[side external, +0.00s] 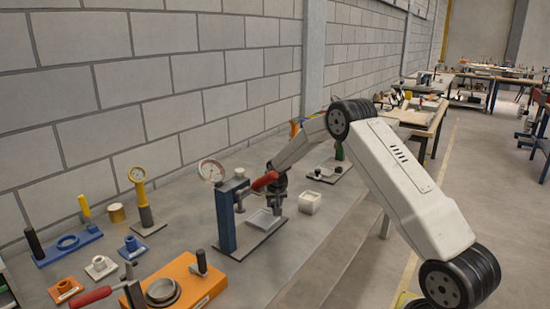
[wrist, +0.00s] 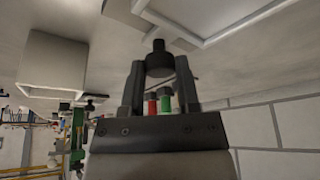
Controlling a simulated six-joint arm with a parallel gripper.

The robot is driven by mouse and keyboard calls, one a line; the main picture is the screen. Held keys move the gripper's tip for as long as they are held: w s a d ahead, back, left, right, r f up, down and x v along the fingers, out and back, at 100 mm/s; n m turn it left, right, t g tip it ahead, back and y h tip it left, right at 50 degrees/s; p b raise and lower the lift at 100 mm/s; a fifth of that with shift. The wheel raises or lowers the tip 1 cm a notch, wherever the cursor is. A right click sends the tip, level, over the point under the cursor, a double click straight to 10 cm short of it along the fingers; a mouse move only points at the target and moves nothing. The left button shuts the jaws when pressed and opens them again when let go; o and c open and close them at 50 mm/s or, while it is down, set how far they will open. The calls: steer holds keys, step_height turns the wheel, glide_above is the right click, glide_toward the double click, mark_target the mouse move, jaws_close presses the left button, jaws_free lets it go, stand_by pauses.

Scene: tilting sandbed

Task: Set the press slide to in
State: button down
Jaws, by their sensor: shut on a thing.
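The press (side external: 227,220) is a blue upright column on a flat grey base, with a red-gripped lever (side external: 265,181). A pale square tray (side external: 263,219) lies on its base; a pale framed edge (wrist: 205,38) shows at the top of the wrist view. My gripper (side external: 279,200) points down by the tray's far right side. In the wrist view my gripper (wrist: 160,68) is shut on a dark round knob (wrist: 158,58) between its fingertips. In the side view the knob is hidden. Whether the knob joins the slide cannot be told.
A white open box (side external: 309,202) stands close right of my gripper and also shows in the wrist view (wrist: 52,65). A round gauge (side external: 211,170) stands behind the press. An orange fixture (side external: 180,280) is in front. A block wall runs behind the bench.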

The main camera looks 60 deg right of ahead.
mark_target(261, 219)
steer(key=a, duration=0.7)
steer(key=shift+a, duration=0.15)
steer(key=shift+c, duration=1.6)
jaws_free()
steer(key=shift+r, duration=0.15)
steer(key=v, duration=0.7)
steer(key=shift+r, duration=0.25)
steer(key=shift+s, duration=0.1)
